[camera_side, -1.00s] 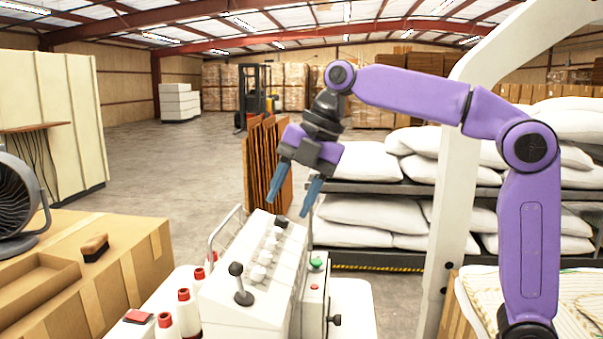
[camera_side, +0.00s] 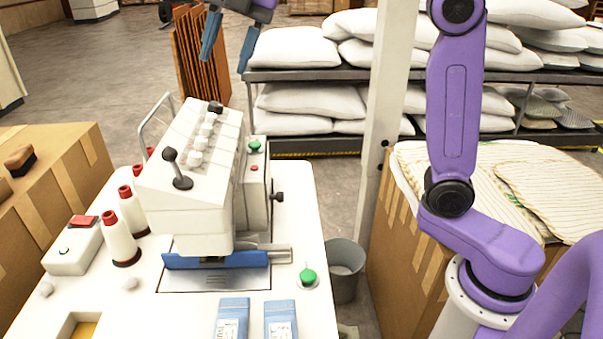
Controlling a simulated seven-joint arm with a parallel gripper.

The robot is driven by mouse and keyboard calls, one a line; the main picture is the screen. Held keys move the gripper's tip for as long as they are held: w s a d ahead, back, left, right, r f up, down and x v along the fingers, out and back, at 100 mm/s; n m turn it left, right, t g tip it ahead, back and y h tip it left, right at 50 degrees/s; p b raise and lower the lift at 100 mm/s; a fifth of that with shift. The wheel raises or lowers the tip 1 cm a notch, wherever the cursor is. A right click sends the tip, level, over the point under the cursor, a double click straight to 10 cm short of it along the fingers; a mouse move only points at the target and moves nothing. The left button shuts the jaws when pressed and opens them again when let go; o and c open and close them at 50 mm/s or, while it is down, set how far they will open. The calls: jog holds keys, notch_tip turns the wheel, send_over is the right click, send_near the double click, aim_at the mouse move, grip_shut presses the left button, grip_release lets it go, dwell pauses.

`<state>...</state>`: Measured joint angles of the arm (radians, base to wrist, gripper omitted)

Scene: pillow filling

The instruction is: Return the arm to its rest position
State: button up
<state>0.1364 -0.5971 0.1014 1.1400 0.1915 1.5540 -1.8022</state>
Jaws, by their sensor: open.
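My gripper (camera_side: 228,44) is at the top edge of the side view, with its two blue fingers pointing down and spread apart. It is open, and nothing shows between the fingers. It hangs in the air above and behind the white machine (camera_side: 195,190). The gripper's upper part and much of my forearm are cut off by the top of the picture. My purple upper arm stands upright at the right, rising from its base at the lower right.
A white post (camera_side: 385,110) stands left of my arm. Shelves of white pillows (camera_side: 312,100) are behind. Striped fabric (camera_side: 490,175) lies on a carton at right. White thread cones (camera_side: 118,240), a grey bin (camera_side: 347,270) and another carton (camera_side: 60,165) surround the machine. Brown cardboard sheets (camera_side: 190,60) stand behind the gripper.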

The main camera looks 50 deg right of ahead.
jog(key=s+d+f+m+h, duration=0.1)
jog(key=s+d+f+m, duration=0.3)
jog(key=s+f, duration=0.4)
jog(key=s+d+f+m+g+h, duration=0.1)
jog(key=s+d+f+m, duration=0.3)
jog(key=s+f, duration=0.5)
jog(key=s+d+f+m+g+h, duration=0.1)
jog(key=s+d+f+m, duration=0.3)
jog(key=s+f, duration=0.5)
jog(key=shift+s+d+f+m, duration=0.3)
jog(key=shift+s+m, duration=0.5)
jog(key=shift+s, duration=0.25)
